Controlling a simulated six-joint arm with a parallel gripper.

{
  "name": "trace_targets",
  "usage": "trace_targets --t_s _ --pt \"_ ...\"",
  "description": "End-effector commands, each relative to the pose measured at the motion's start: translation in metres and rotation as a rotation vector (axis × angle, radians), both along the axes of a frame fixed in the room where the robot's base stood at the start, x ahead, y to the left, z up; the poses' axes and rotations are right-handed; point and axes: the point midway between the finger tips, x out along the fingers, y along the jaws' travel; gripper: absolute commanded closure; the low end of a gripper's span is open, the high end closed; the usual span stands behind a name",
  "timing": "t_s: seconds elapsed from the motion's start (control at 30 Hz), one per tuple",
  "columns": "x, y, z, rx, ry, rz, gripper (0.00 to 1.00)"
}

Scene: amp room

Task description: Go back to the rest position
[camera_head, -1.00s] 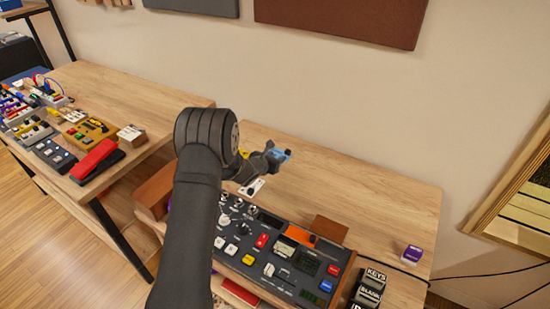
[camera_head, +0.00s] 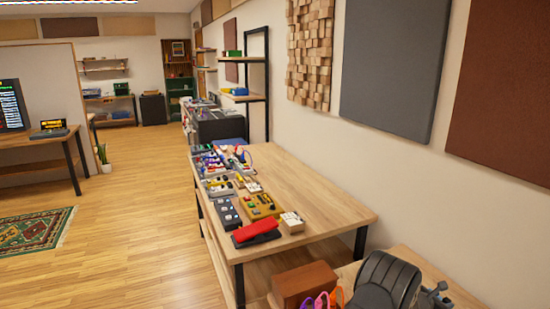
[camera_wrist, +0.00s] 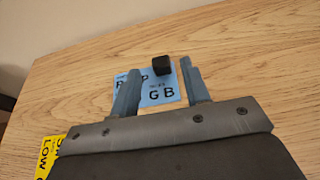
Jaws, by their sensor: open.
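My gripper (camera_wrist: 157,75) is open in the wrist view, its two fingers apart above a wooden table top. A blue card (camera_wrist: 160,92) with black letters shows between and beyond the fingers, partly hidden by them. A small black block (camera_wrist: 161,66) is between the fingertips, nearer the right finger; I cannot tell whether it touches it. In the head view my gripper (camera_head: 440,293) is at the lower right, small and partly hidden behind my arm.
A yellow card (camera_wrist: 46,150) lies at the lower left of the wrist view. In the head view, a wooden table (camera_head: 325,205) carries a red pedal (camera_head: 256,231) and several small devices. A brown box (camera_head: 305,283) stands beside my arm. Open floor (camera_head: 140,215) lies left.

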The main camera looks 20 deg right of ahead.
Motion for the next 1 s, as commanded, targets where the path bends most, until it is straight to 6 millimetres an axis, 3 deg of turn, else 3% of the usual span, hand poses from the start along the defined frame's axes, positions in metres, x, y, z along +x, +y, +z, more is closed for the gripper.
trace_targets --t_s 0.4,1.0 --pt "-0.001 -0.042 -0.018 0.000 0.000 -0.001 0.57" --pt "0.000 -0.045 -0.019 0.000 0.000 0.000 0.57"
